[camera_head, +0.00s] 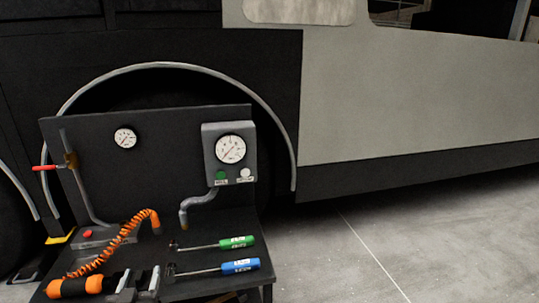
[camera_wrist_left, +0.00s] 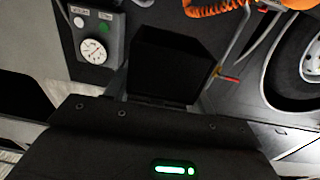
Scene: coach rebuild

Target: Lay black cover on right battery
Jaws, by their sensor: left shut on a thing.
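My left gripper (camera_head: 139,284) shows low in the head view, in front of the bench and just right of the orange hose handle. It is shut on a black, box-like piece (camera_wrist_left: 165,62), which looks like the black cover. In the left wrist view this piece fills the middle, just beyond the dark gripper body with its green light. Its detail is lost in the dark. I cannot make out a battery in either view. My right gripper is not in view.
The black bench (camera_head: 262,270) carries a gauge box (camera_head: 229,165), a coiled orange hose (camera_head: 115,245), a green screwdriver (camera_head: 237,242) and a blue screwdriver (camera_head: 240,265). A red-handled valve (camera_head: 46,168) sticks out left. The coach side (camera_head: 400,100) stands behind. Floor at right is clear.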

